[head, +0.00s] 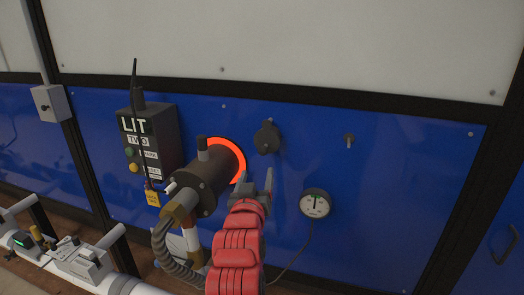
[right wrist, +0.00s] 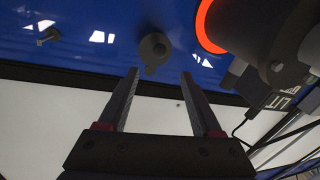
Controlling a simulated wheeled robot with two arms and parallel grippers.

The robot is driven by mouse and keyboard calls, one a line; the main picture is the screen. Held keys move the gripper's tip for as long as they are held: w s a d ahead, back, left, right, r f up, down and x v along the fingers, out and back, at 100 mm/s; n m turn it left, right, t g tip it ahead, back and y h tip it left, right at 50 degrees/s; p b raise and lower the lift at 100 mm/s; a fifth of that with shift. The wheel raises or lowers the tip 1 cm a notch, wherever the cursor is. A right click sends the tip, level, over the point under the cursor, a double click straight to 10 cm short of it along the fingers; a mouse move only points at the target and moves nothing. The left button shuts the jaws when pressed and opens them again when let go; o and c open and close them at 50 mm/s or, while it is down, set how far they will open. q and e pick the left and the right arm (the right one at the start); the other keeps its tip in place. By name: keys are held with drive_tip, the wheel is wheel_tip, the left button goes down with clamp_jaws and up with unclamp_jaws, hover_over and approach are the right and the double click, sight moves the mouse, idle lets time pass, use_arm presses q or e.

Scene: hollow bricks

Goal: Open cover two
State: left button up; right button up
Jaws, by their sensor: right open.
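A small round dark cover (head: 267,138) sits on the blue wall panel, right of a burner with a glowing orange ring. It has a small knob at its top edge in the head view. In the right wrist view the cover (right wrist: 155,48) lies just beyond the fingertips, roughly centred between them. No number shows on it. My right gripper (head: 257,182) is open and empty, below the cover in the head view and apart from it. Its two fingers (right wrist: 160,74) point toward the panel in the right wrist view. My left gripper is not in view.
The dark burner (head: 207,178) with its thick hose stands close left of my right gripper. A control box (head: 150,140) reads "LIT" and "TWO". A round gauge (head: 315,203) and a small peg (head: 348,140) are to the right. The panel farther right is mostly clear.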

sight(262, 152)
drive_tip(key=w, duration=0.3)
drive_tip(key=w+p, duration=0.1)
drive_tip(key=w, duration=0.2)
drive_tip(key=w+d+p, duration=0.1)
drive_tip(key=w, duration=0.3)
drive_tip(key=shift+d+r, duration=0.1)
drive_tip(key=shift+r, duration=0.05)
drive_tip(key=shift+w+d, duration=0.1)
drive_tip(key=shift+w, duration=0.6)
clamp_jaws()
idle(0.4)
